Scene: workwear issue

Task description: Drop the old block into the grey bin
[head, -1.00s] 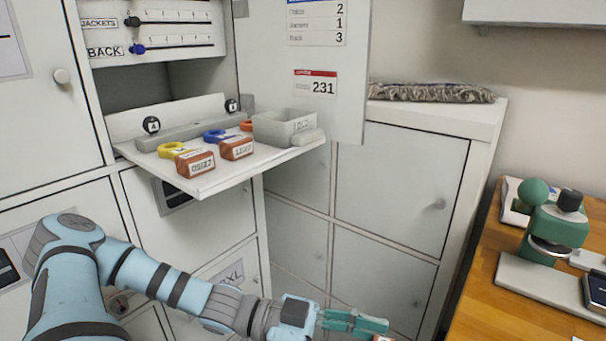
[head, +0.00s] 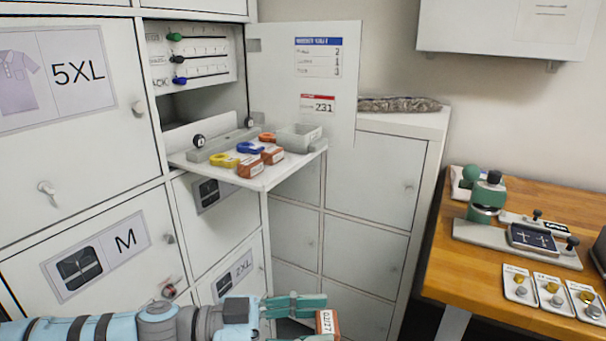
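My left gripper (head: 297,318) is at the bottom centre of the head view. Its green fingers are shut on an orange block (head: 327,323) with a white number label, at the fingertips. The lower finger is partly cut off by the frame edge. The grey bin (head: 299,139) is a small light-grey open box on the back right of the fold-down shelf (head: 207,161), above and beyond the gripper. The bin's inside is mostly hidden. My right gripper is not in view.
Two labelled orange blocks (head: 250,168) (head: 272,154) with yellow and blue loops lie on the shelf, left of the bin. The open locker door (head: 302,90) stands behind the bin. A wooden bench (head: 470,270) with a green press (head: 486,200) is at right.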

